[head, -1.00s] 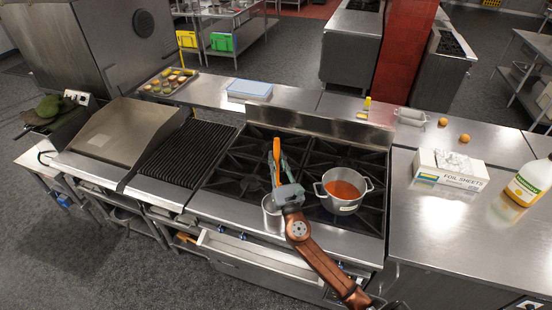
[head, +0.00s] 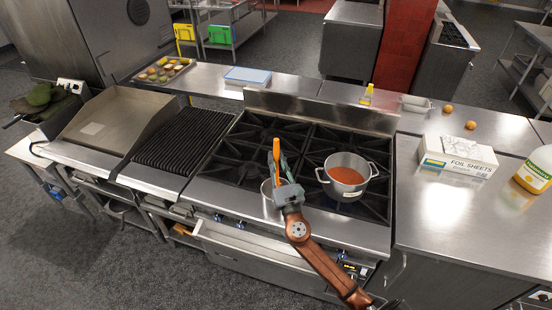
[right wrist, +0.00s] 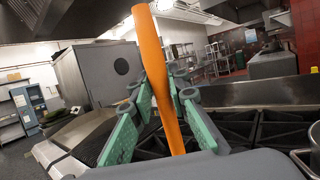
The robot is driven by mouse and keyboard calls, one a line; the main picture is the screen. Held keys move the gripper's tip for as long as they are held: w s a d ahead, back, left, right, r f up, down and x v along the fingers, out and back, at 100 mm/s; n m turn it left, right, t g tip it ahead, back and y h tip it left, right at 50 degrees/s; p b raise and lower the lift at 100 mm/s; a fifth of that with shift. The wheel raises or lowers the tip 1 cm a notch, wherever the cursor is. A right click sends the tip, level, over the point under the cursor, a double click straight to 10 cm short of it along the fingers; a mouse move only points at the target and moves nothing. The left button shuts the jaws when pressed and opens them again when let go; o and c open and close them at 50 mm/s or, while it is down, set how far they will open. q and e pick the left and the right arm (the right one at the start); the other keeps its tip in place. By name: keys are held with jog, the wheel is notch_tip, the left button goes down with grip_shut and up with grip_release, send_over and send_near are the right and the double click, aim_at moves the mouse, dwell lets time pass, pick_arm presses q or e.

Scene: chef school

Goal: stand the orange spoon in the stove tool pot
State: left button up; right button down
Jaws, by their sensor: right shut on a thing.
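The orange spoon (head: 277,151) is upright in my right gripper (head: 279,166), above the front left part of the stove. In the right wrist view the spoon (right wrist: 158,75) stands between the two green finger pads of the gripper (right wrist: 155,105), which is shut on it. My left gripper is not in view.
A two-handled pot of red sauce (head: 345,174) stands on the burners close to the right of the gripper. A ribbed grill (head: 185,140) is at the left. A foil sheets box (head: 457,157) and a bottle (head: 535,170) stand on the right counter.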

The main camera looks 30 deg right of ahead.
jog(key=shift+f+b, duration=3.2)
jog(key=shift+f, duration=0.7)
jog(key=c, duration=1.8)
grip_release()
jog(key=shift+o, duration=0.2)
jog(key=v, duration=1.2)
